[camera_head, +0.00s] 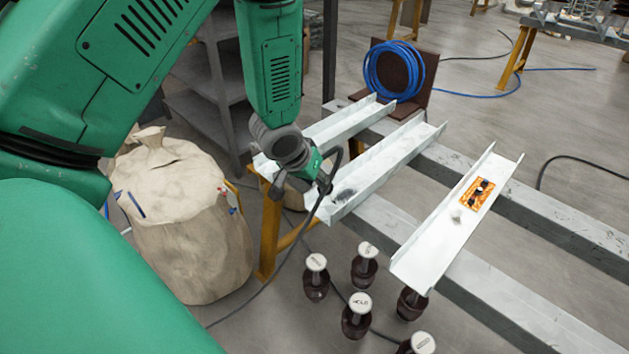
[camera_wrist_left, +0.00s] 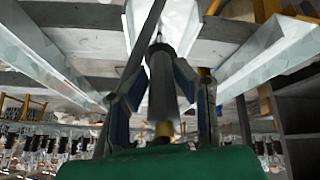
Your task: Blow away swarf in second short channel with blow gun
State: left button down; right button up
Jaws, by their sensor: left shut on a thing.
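Three white open channels lie across grey beams in the head view: a left channel (camera_head: 345,122), a middle channel (camera_head: 400,152) and a right channel (camera_head: 435,245). My left gripper (camera_head: 318,186) is over that near end, beside the swarf. It is shut on the blow gun, a dark cylinder (camera_wrist_left: 161,90) between both fingers in the left wrist view. A dark hose trails down from it. My right gripper is not in view.
Several dark, pale-topped knobs (camera_head: 360,308) stand below. A beige sack (camera_head: 185,230) is at left, shelves (camera_head: 205,100) behind. A blue hose coil (camera_head: 393,70) is at the back.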

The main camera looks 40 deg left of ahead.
aim_at(331, 183)
pick_arm(q)
jog(key=shift+w, duration=0.65)
jog(key=shift+w+d+p, duration=0.1)
jog(key=shift+w+p, duration=0.35)
jog(key=shift+w, duration=0.35)
jog(key=shift+w+f, duration=0.1)
jog(key=shift+w, duration=0.35)
jog(key=shift+w+d, duration=0.1)
jog(key=shift+w, duration=0.55)
jog(key=shift+w+d+p, duration=0.1)
jog(key=shift+p, duration=0.2)
jog(key=shift+w, duration=0.75)
